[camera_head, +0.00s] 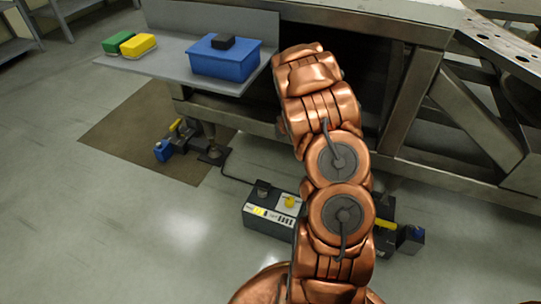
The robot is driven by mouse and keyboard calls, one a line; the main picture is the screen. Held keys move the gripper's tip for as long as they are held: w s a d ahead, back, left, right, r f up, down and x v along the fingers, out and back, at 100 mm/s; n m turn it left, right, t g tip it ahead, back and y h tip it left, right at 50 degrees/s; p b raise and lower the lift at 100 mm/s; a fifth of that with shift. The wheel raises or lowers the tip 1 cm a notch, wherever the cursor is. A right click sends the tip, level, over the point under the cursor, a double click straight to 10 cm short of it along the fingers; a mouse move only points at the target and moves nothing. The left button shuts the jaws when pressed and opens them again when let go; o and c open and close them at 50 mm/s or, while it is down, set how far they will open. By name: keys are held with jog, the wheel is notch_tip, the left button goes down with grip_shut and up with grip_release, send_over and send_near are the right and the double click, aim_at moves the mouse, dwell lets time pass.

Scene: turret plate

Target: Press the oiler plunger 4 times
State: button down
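No part is clearly marked as the oiler plunger. A blue box (222,62) with a small black block (224,42) on top sits on the grey shelf. I cannot tell which of these is the oiler. My copper arm reaches up the middle of the picture to just right of the blue box. My gripper is not visible beyond the arm's far end.
The steel frame (420,95) fills the right side.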

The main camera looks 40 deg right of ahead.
jog(key=s+a+r+m+g+h, duration=0.1)
jog(key=s+a+r+g+h, duration=0.1)
jog(key=s+r, duration=0.45)
jog(key=s+a+r+m+g+h, duration=0.15)
jog(key=s+r, duration=0.25)
jog(key=r, duration=0.6)
jog(key=s+a+r+n+g+y, duration=0.2)
jog(key=s+a+r+g, duration=0.1)
jog(key=s+a, duration=1.2)
jog(key=s+a+r+n+g+y, duration=0.2)
jog(key=s+a+r+g+y, duration=0.1)
jog(key=s+a, duration=1.3)
jog(key=shift+s+a+r+g+y, duration=0.25)
jog(key=shift+a+g+y, duration=0.1)
jog(key=shift+a+g, duration=0.1)
jog(key=shift+d+n, duration=0.15)
jog(key=shift+n, duration=0.1)
